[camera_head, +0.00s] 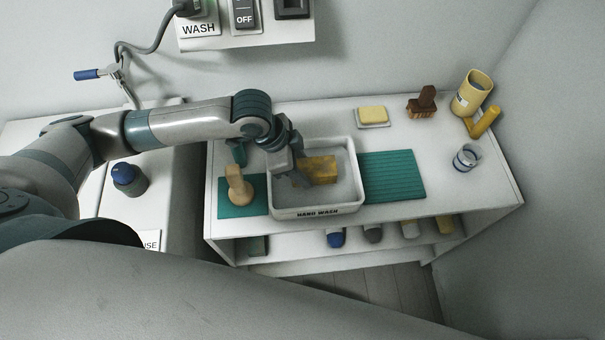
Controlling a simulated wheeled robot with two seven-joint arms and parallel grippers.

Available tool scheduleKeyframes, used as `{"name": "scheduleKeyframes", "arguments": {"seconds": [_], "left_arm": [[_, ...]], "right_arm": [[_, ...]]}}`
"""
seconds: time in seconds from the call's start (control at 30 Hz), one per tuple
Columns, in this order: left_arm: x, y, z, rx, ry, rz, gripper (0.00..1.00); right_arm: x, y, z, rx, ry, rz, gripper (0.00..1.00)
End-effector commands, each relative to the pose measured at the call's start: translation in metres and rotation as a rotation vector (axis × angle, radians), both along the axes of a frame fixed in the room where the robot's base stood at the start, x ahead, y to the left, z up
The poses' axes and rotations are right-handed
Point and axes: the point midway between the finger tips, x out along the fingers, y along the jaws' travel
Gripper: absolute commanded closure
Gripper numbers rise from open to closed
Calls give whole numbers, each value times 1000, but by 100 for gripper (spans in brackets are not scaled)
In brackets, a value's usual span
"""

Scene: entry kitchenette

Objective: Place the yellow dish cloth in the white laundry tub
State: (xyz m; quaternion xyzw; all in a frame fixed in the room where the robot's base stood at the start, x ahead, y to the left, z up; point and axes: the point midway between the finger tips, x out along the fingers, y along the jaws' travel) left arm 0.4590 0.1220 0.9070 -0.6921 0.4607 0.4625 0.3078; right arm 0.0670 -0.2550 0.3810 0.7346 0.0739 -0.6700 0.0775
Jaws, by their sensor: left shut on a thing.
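The yellow dish cloth (323,168) is a folded, mustard-coloured block inside the white laundry tub (318,211), whose front rim reads "HAND WASH". My left gripper (303,178) reaches down into the tub from the left and is shut on the cloth's left end. The fingers partly hide that end, and I cannot tell whether the cloth touches the tub floor. My right gripper is not in view.
The tub stands on a green mat (395,175) on a white shelf unit. A wooden brush (238,190) stands close left of it. Soap (373,114), a brown brush (421,104), a yellow cup (471,93) and a small tin (465,158) stand right.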

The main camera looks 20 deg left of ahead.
Motion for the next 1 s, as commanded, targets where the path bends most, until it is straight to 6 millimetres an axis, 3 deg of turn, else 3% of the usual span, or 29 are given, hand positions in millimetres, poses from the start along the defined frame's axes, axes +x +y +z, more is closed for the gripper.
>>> {"name": "scheduleKeyframes", "arguments": {"seconds": [0.4, 0.87, 0.9, 0.97, 1.0], "left_arm": [[-1, 0, -37, 0, 2, 1, 79], [0, -1, -43, -1, 1, 1, 79], [0, -1, -43, -1, 0, 0, 48], [0, -1, -43, -1, 0, 0, 37], [0, -1, -43, -1, 0, 0, 37]], "right_arm": [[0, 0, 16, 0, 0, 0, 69], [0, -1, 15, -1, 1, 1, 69], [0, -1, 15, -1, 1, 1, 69], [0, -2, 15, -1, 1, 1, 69], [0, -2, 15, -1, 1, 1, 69]]}}
